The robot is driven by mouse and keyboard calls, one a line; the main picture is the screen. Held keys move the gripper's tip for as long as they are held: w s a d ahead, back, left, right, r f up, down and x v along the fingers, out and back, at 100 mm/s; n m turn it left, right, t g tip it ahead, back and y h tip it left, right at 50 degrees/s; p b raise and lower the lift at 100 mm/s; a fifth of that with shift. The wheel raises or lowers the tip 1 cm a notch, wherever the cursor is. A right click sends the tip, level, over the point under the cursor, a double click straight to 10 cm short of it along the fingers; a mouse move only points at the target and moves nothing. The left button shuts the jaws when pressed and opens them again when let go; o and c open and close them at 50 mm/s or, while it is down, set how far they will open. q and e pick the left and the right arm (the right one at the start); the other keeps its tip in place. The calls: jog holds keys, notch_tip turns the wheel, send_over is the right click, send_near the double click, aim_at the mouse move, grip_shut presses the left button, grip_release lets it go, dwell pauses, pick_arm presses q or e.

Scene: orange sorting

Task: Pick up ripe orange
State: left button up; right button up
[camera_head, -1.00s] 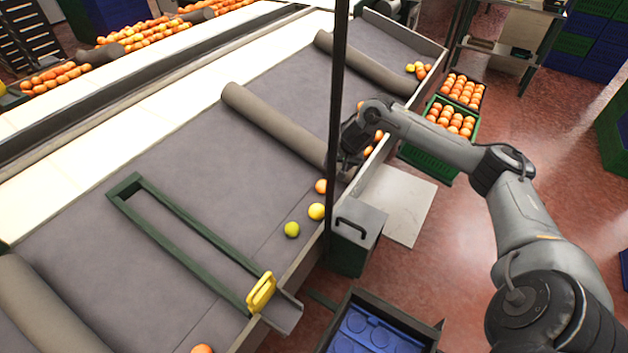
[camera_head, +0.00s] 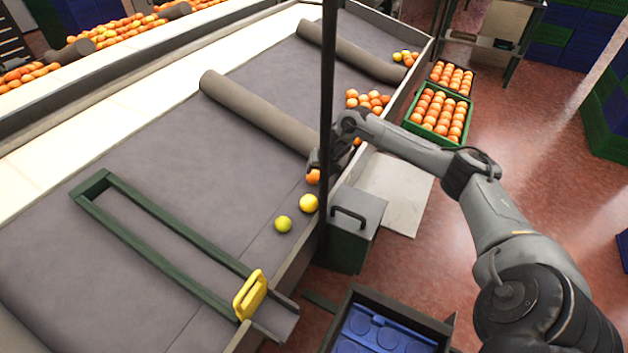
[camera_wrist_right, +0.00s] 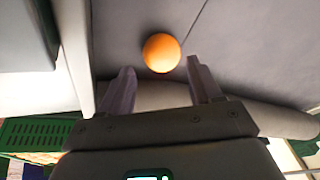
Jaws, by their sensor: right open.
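A ripe orange (camera_head: 313,177) lies on the grey sorting table near its right edge, partly hidden by my right gripper (camera_head: 322,162). In the right wrist view the orange (camera_wrist_right: 162,52) lies just beyond the open fingertips, centred between them. The right gripper (camera_wrist_right: 158,76) is open with nothing between its fingers. A yellow fruit (camera_head: 309,203) and a yellow-green fruit (camera_head: 283,223) lie nearer on the table. My left gripper is not in view.
A dark post (camera_head: 327,90) rises close to the right gripper. A grey roller (camera_head: 258,112) crosses the table behind it. More oranges (camera_head: 368,99) lie beyond. A green crate of oranges (camera_head: 409,127) stands right of the table. A green frame (camera_head: 150,210) with a yellow handle lies nearer.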

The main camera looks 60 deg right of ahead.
aim_at(316, 174)
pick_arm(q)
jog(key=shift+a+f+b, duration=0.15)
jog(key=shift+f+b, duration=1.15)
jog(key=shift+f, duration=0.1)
pick_arm(e)
jog(key=shift+x, duration=2.95)
jog(key=shift+w+d+r, duration=0.1)
jog(key=shift+w+d, duration=0.05)
jog(key=c, duration=0.7)
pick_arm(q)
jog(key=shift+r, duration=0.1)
pick_arm(e)
jog(key=shift+r, duration=0.15)
